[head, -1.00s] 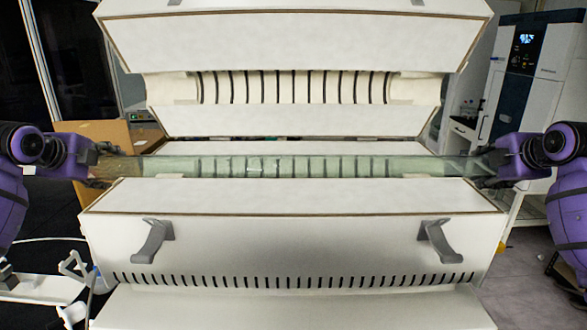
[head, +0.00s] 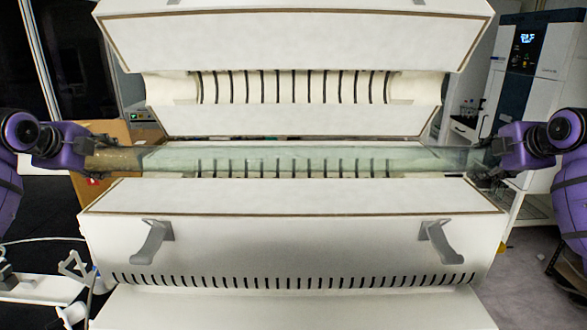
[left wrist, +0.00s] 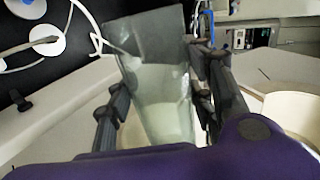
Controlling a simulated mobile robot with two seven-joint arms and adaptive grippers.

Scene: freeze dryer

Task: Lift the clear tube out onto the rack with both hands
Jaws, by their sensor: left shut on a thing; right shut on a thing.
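The clear tube (head: 310,160) lies level across the head view, above the opening of the white furnace-like machine (head: 290,235). My left gripper (head: 95,153) is shut on its left end, and my right gripper (head: 487,158) is shut on its right end. In the left wrist view the tube (left wrist: 160,95) runs between the two dark fingers of my left gripper (left wrist: 160,105). The slotted lower chamber shows through and below the tube. The fingers of my right gripper are small and partly dark in the head view. I cannot make out a rack for certain.
The machine's raised lid (head: 290,40) hangs open above and behind the tube. Two grey handles (head: 152,242) stick out of its front. A white stand with grey holders (head: 45,285) is at the lower left. A cardboard box (head: 110,190) stands behind my left gripper.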

